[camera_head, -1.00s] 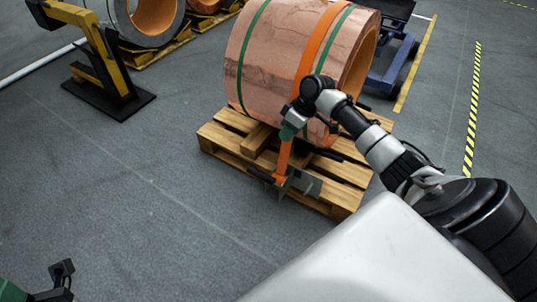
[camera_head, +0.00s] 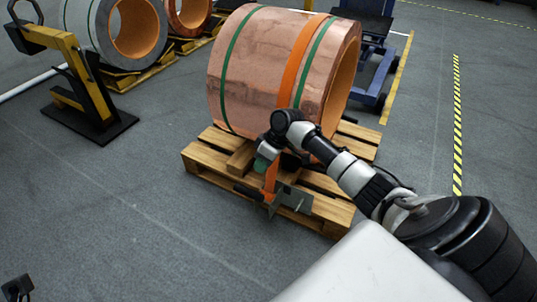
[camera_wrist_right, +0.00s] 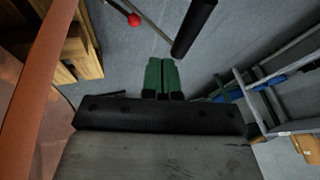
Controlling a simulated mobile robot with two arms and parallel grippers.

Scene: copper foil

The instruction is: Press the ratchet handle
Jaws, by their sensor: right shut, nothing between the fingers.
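A large copper coil (camera_head: 250,85) lies on its side on a wooden pallet (camera_head: 205,163). An orange strap (camera_head: 290,62) runs over it and down in front to a ratchet (camera_head: 298,200) with grey metal plates and a black handle (camera_head: 249,191). My right gripper (camera_head: 263,166) is just above the ratchet, pointing down. In the right wrist view its green fingers (camera_wrist_right: 161,74) are shut and empty. The black handle grip (camera_wrist_right: 196,22) lies just beyond the fingertips; contact cannot be told. The strap (camera_wrist_right: 38,75) passes at the left. My left gripper's fingers are out of view.
A yellow and black stand (camera_head: 85,85) is at the left. Grey and copper coils (camera_head: 88,30) stand behind it. A blue cart (camera_head: 375,62) is behind the coil at right. A red ball (camera_wrist_right: 134,20) tips a rod near the handle.

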